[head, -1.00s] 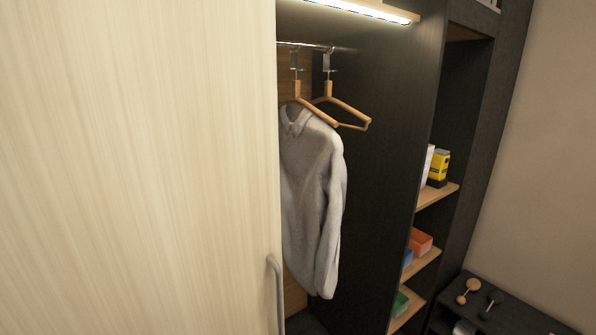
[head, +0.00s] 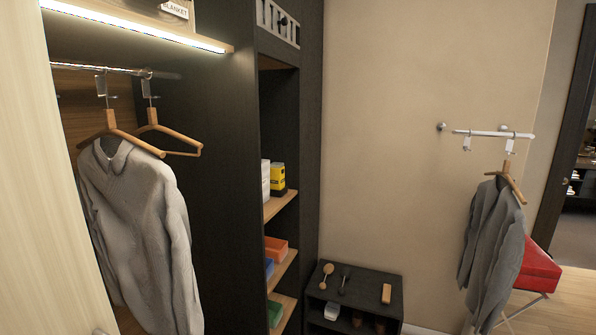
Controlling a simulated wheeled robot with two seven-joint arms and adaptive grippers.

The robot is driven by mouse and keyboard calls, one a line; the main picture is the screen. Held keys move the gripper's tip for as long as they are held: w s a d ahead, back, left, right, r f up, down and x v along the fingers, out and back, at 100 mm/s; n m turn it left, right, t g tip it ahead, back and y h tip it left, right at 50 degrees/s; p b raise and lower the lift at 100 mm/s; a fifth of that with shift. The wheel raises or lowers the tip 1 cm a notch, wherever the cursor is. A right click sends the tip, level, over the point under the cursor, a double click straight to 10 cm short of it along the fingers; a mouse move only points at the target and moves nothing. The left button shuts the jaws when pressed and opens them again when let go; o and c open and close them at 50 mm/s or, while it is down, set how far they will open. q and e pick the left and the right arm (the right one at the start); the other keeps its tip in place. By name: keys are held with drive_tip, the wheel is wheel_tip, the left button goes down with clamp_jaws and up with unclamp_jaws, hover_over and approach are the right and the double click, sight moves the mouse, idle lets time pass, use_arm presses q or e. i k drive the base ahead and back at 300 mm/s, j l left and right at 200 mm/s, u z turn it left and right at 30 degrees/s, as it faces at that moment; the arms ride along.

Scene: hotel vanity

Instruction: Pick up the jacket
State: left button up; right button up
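A light grey jacket (head: 138,225) hangs on a wooden hanger (head: 112,130) from the rail inside the open wardrobe at the left. A darker grey jacket (head: 492,245) hangs on a wooden hanger (head: 508,180) from a wall-mounted rail (head: 493,133) at the right. I cannot tell which of the two the task names. Neither of my grippers shows in the head view.
An empty wooden hanger (head: 170,138) hangs beside the light grey jacket. A pale wardrobe door (head: 35,220) stands at the left edge. A low dark cabinet (head: 372,290) with brushes stands by the wall. A red seat (head: 538,270) is beside the darker jacket.

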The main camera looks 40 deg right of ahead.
sight(490, 258)
drive_tip(key=z, duration=2.5)
